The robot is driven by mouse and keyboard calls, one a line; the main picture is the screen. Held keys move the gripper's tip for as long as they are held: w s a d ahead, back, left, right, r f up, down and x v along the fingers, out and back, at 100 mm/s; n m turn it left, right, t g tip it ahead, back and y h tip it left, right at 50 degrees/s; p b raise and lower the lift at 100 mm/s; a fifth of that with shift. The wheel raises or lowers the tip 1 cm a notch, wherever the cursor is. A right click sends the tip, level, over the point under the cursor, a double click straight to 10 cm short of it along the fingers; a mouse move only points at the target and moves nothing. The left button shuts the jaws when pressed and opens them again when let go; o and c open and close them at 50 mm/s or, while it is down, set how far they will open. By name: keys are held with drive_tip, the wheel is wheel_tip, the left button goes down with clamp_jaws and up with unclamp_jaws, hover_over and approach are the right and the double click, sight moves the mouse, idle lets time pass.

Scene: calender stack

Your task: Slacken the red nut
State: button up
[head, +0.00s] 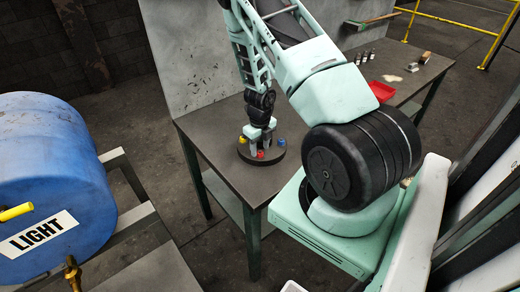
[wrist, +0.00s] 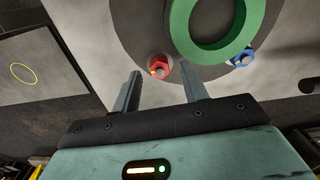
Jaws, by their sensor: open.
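The red nut (wrist: 159,67) sits on a dark round plate (wrist: 215,75), beyond and between my fingertips in the wrist view. In the head view the red nut (head: 261,155) shows low at the front of the plate (head: 262,161). My gripper (wrist: 160,88) is open, its two fingers apart and nothing between them. In the head view my gripper (head: 262,148) points down over the plate. I cannot tell whether a finger touches the nut. A blue nut (wrist: 243,57) and a green ring (wrist: 178,30) are on the same plate.
A yellow nut (head: 243,139) is also on the plate. The plate stands on a grey table (head: 215,125) with a red tray (head: 382,91) and several small cylinders farther back. A blue drum (head: 50,170) marked LIGHT is at left.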

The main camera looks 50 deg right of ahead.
drive_tip(key=shift+f, duration=0.8)
clamp_jaws()
drive_tip(key=shift+n, duration=0.4)
